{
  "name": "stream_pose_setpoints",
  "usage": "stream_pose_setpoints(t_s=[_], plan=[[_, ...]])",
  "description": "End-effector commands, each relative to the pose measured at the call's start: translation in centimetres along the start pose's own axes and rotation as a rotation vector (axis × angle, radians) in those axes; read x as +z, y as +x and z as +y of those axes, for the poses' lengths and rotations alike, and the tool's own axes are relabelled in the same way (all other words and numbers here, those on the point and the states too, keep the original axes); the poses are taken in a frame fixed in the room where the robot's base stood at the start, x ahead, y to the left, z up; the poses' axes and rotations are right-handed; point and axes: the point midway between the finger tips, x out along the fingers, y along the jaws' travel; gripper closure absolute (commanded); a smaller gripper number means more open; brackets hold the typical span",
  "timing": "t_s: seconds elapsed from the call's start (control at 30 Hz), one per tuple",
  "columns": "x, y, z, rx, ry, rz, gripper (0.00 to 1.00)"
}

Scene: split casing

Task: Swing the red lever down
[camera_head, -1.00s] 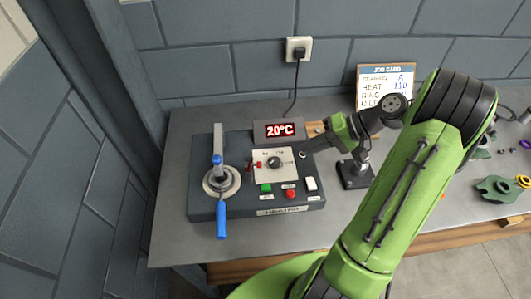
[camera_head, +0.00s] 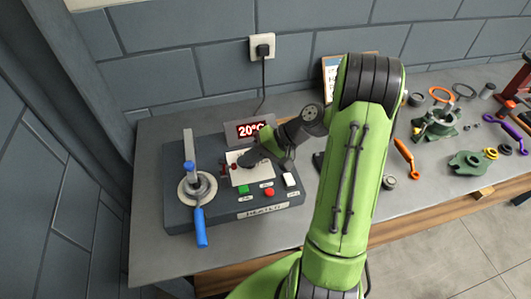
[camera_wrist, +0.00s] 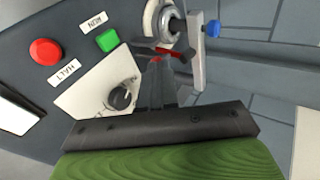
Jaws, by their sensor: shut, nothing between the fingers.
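The red lever (camera_head: 224,168) is a small red piece at the left edge of the white dial panel (camera_head: 237,178). In the wrist view a small part of the red lever (camera_wrist: 181,54) shows at the tips of my gripper (camera_wrist: 160,50). The rest is hidden behind the fingers, so I cannot tell whether they touch it. In the head view my gripper (camera_head: 243,160) is over the panel, pointing left, and covers most of the dial. My gripper is shut with nothing held. The black dial knob (camera_wrist: 121,97) shows beside the fingers in the wrist view.
The dark casing (camera_head: 262,207) carries a blue-handled lever (camera_head: 200,227) on a round hub at left, a green button (camera_head: 243,189), a red button (camera_head: 269,192) and a white switch (camera_head: 290,180). The display (camera_head: 249,130) reads 20°C. Loose parts lie at right.

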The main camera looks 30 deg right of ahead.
Motion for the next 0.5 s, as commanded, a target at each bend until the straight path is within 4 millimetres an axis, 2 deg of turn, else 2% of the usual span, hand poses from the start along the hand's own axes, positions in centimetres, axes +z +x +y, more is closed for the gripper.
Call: stream_pose_setpoints(t_s=[0.13,0.5], plan=[[0.1,1.1,-1.6,0.001,-0.001,-0.002,1.0],[0.0,1.4,-1.9,0.0,0.001,0.0,1.0]])
